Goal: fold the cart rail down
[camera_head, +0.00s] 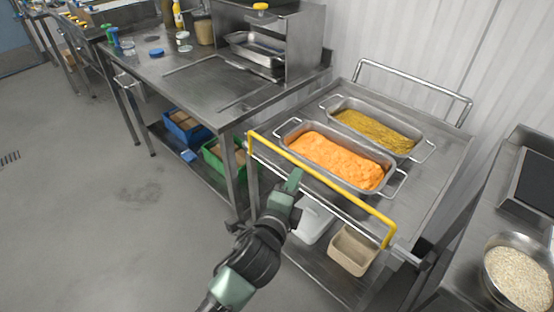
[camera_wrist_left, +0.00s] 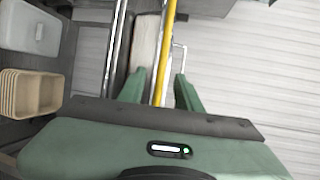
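The cart rail is a yellow bar (camera_head: 318,184) standing raised along the near side of the steel cart (camera_head: 432,190), above the cart top. My left gripper (camera_head: 292,181) is close to the middle of the rail in the head view. In the left wrist view, the two green fingers of the left gripper (camera_wrist_left: 161,90) are spread apart, with the yellow rail (camera_wrist_left: 164,50) running between them. There is a gap on each side, so it is not gripped. Whether the rail lies fully between the fingertips in depth is hard to tell. My right gripper is not in view.
A pan of orange food (camera_head: 339,160) and a pan of yellow food (camera_head: 376,132) stand on the cart behind the rail. Beige containers (camera_head: 352,250) and a white container (camera_head: 312,220) sit on the lower shelf. A steel table (camera_head: 210,85) stands left; the floor there is clear.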

